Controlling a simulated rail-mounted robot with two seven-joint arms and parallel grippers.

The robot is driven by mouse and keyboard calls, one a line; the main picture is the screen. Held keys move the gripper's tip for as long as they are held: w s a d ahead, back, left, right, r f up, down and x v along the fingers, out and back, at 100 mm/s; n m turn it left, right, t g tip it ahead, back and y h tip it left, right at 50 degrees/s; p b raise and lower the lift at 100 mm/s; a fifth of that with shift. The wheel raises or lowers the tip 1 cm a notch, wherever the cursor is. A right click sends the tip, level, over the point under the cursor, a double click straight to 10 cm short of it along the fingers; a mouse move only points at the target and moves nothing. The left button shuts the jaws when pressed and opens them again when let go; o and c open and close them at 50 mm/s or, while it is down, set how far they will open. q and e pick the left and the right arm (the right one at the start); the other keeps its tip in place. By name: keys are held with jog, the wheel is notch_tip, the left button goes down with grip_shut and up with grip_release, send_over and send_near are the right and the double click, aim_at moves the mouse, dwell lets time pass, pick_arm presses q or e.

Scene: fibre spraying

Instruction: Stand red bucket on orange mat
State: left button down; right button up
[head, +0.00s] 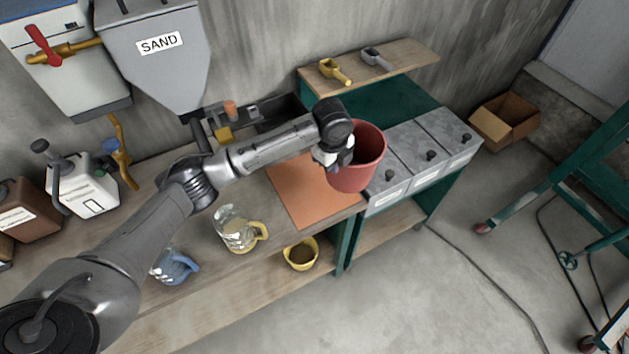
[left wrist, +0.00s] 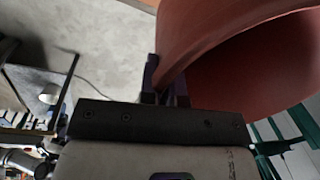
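The red bucket (head: 362,172) is in the head view at the right end of the orange mat (head: 308,194), overlapping the mat's right edge and the nearest grey bin in the picture. My left gripper (head: 338,158) is at the bucket's left rim. In the left wrist view the gripper (left wrist: 166,82) has its fingers on either side of the wall of the red bucket (left wrist: 215,35), which fills the upper right. The bucket looks roughly upright, mouth up. Its base against the mat is not clear, so I cannot tell whether it touches. My right gripper does not show.
Grey lidded bins (head: 415,150) stand right of the mat. A shelf (head: 405,62) with two scoops is behind. A glass jug (head: 232,226), a blue-handled jug (head: 172,266) and a yellow bucket (head: 300,254) are nearer. The SAND hopper (head: 155,70) hangs at the back left.

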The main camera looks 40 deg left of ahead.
pick_arm(q)
jog(key=s+a+f, duration=0.3)
jog(key=a+f, duration=0.7)
jog(key=a, duration=0.1)
jog(key=shift+s+f+p, duration=0.3)
jog(key=shift+s+p, duration=0.1)
jog(key=c, duration=1.3)
grip_release()
jog(key=shift+f, duration=0.15)
